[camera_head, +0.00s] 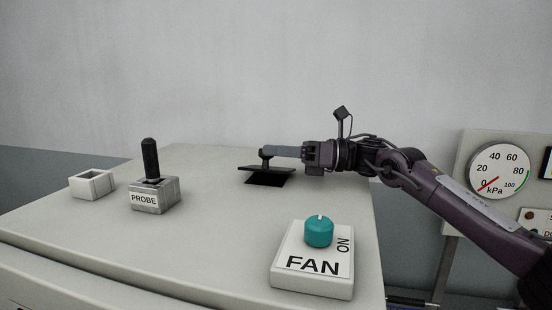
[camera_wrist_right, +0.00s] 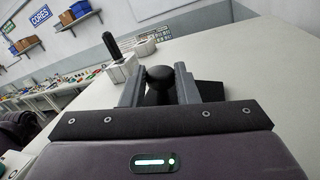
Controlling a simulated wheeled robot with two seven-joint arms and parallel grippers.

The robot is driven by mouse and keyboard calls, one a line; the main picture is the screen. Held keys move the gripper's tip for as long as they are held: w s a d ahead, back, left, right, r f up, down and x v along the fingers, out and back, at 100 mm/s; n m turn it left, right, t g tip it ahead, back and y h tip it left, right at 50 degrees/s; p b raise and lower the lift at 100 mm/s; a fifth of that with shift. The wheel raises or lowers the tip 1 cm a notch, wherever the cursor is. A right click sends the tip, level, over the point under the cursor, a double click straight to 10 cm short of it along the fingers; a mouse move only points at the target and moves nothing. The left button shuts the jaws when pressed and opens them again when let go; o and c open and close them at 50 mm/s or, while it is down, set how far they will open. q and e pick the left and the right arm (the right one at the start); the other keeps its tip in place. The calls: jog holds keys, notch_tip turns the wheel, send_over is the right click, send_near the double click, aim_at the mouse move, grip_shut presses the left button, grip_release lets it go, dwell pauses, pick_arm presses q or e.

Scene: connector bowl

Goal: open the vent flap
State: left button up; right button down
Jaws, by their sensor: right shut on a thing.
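The vent flap (camera_head: 258,169) is a dark plate on top of the pale cabinet, with a dark round knob (camera_wrist_right: 158,76) on it. In the head view the plate stands raised at a tilt, and a black opening (camera_head: 265,182) shows in front of and below it. My right gripper (camera_head: 268,152) reaches in from the right and is shut on the knob, one finger on each side of it in the right wrist view (camera_wrist_right: 160,88). Part of the flap (camera_wrist_right: 208,90) shows behind the fingers there. My left gripper is out of view.
A PROBE block (camera_head: 154,194) with a dark upright stick and a small empty pale box (camera_head: 92,184) stand to the left. A FAN panel (camera_head: 312,262) with a teal knob (camera_head: 319,232) is at the front right. A kPa gauge (camera_head: 499,171) is at far right.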

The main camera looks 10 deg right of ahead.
jog(key=shift+w+d+r+m+t+y+p, duration=0.25)
jog(key=shift+w+r+m, duration=0.25)
jog(key=shift+m, duration=0.55)
jog(key=shift+w+d+r+m+t+y+p, duration=0.2)
jog(key=shift+w+r+m, duration=0.25)
jog(key=shift+m, duration=0.6)
jog(key=shift+w+f, duration=0.1)
jog(key=shift+w, duration=0.05)
